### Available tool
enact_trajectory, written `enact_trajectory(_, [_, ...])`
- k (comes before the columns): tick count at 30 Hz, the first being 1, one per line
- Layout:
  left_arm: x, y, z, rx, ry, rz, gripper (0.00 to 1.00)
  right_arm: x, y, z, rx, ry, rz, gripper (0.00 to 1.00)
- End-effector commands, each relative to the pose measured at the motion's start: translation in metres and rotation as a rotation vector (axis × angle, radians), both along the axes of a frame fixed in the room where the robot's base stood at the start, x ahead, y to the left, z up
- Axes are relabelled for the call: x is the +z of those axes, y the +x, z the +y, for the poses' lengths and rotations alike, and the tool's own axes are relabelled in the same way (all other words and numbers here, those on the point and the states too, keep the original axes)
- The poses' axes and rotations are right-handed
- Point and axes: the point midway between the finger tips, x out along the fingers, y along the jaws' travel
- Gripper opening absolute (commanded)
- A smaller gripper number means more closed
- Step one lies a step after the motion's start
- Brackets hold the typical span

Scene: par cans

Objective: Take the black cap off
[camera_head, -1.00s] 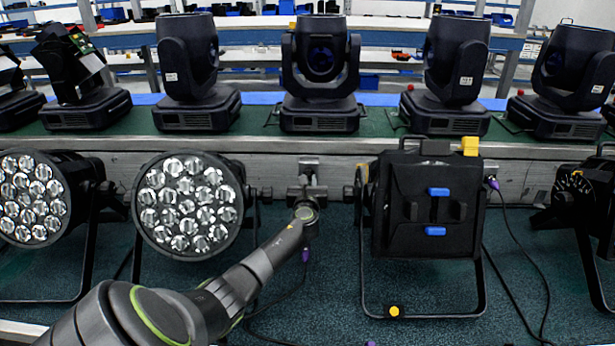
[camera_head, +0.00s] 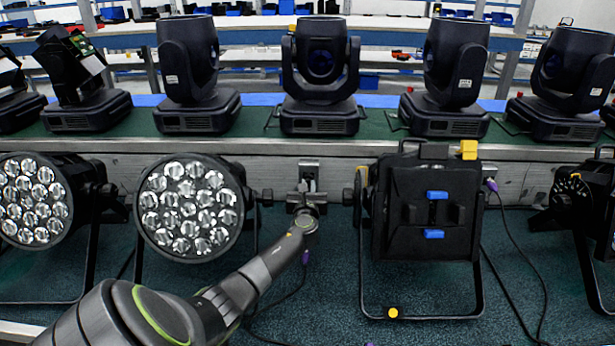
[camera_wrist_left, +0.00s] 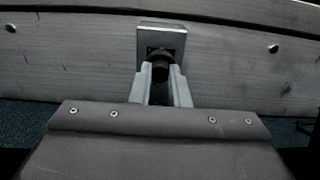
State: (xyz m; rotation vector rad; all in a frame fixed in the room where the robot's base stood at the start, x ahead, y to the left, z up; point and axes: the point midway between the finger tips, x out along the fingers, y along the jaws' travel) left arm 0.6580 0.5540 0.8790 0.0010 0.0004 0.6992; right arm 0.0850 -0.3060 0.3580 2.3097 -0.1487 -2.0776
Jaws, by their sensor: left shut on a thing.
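The black cap (camera_wrist_left: 160,70) is small, dark and round in the left wrist view. It sits between the two pale fingers of my left gripper (camera_wrist_left: 161,80), which is shut on it. Just behind it is a square silver plate (camera_wrist_left: 161,42) on the grey rail. The cap overlaps the plate's lower part, and I cannot tell if they still touch. In the head view the plate (camera_head: 308,169) shows above my left gripper (camera_head: 307,198). My right gripper is not in view.
A round multi-lens par can (camera_head: 189,208) stands left of my arm. A black par can seen from behind (camera_head: 425,211) stands to the right. Several moving-head lamps (camera_head: 319,75) line the green shelf above the rail (camera_head: 270,172). A cable with a purple plug (camera_head: 306,258) hangs beside my arm.

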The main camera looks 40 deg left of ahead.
Motion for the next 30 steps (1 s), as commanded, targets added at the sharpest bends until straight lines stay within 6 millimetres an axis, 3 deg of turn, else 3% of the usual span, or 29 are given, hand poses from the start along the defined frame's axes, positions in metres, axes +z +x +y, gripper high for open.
enact_trajectory(30, [0.001,-0.031,-0.026,0.000,-0.002,-0.001,0.00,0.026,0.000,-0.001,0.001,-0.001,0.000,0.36])
